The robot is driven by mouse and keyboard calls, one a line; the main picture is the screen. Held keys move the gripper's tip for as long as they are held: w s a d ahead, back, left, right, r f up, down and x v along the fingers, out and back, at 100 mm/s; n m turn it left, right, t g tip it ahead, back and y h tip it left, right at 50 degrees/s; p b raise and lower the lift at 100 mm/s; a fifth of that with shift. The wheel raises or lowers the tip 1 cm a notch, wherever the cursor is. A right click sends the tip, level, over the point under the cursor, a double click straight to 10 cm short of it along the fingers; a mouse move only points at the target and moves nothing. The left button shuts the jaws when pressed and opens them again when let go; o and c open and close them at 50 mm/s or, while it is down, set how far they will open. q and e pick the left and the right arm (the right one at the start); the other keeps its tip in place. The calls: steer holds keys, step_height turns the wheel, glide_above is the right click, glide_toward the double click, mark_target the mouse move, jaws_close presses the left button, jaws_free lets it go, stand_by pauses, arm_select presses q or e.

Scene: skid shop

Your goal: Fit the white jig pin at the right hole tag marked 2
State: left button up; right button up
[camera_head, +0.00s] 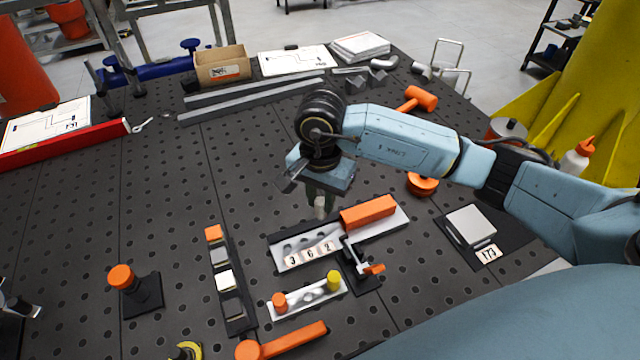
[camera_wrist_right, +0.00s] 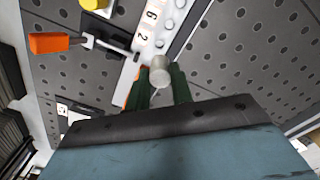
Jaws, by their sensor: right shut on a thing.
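My right gripper (camera_head: 318,192) has dark green fingers and is shut on the white jig pin (camera_head: 320,208). The pin points down and appears above the far side of the light fixture plate (camera_head: 283,262), left of its orange block (camera_head: 368,212). The plate carries tags 3, 6 and 2, with tag 2 (camera_head: 327,246) rightmost. In the right wrist view the pin's round end (camera_wrist_right: 159,72) shows between the fingers, close to tag 2 (camera_wrist_right: 141,37) and a row of holes. The pin looks apart from the plate; the exact gap is unclear.
A toggle clamp with an orange handle (camera_head: 373,268) stands at the plate's near right. A small plate (camera_head: 310,297) with orange and yellow pins lies in front. A black strip holder (camera_head: 238,318) is at left. A scale-like block (camera_head: 470,225) sits right.

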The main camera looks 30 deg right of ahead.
mark_target(321, 212)
steer(key=shift+s+f+m, duration=0.1)
steer(key=shift+f+m, duration=0.15)
steer(key=shift+m, duration=0.05)
steer(key=shift+f+b, duration=0.95)
steer(key=shift+f, duration=0.7)
steer(key=shift+f+b, duration=0.35)
steer(key=shift+b, duration=0.2)
steer(key=shift+b, duration=0.3)
steer(key=shift+f+b, duration=1.5)
steer(key=shift+b, duration=0.05)
